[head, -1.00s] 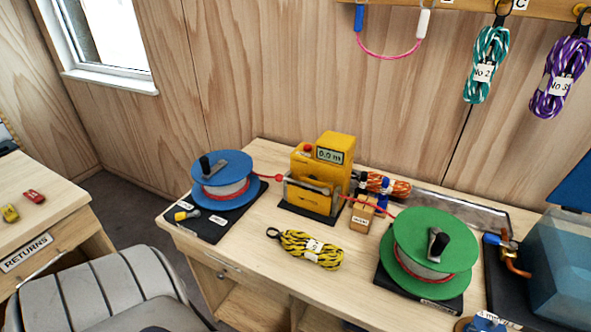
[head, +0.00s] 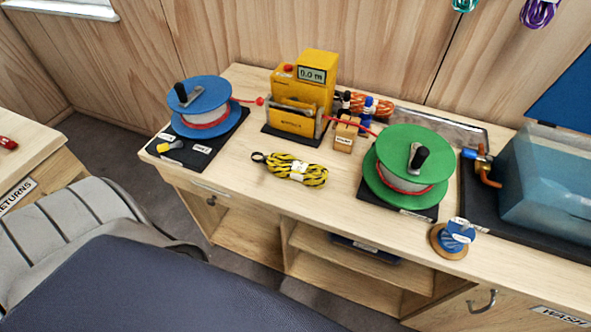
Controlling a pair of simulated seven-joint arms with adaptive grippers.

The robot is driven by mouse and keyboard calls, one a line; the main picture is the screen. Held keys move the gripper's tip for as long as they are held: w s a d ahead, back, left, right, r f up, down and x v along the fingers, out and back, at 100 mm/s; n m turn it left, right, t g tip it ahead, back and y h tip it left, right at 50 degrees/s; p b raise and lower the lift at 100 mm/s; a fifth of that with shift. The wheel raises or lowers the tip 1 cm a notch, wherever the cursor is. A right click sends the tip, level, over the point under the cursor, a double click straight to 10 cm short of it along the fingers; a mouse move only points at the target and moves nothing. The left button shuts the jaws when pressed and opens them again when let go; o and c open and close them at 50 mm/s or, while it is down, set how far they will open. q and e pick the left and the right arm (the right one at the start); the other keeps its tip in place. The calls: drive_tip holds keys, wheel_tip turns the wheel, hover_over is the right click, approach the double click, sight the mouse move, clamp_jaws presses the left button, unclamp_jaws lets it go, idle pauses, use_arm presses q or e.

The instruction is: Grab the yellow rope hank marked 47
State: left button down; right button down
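A yellow and black rope hank (head: 297,171) lies on the workbench, near its front edge and between the blue reel and the green reel. It has a white label whose number I cannot read, and a dark ring at its left end. Nothing touches the hank. Neither of my grippers shows in the head view.
A blue reel (head: 200,106) stands left of the hank, a yellow meter (head: 302,98) behind it, and a green reel (head: 408,167) to the right. A grey seat (head: 70,210) is in front at left. The bench top around the hank is clear.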

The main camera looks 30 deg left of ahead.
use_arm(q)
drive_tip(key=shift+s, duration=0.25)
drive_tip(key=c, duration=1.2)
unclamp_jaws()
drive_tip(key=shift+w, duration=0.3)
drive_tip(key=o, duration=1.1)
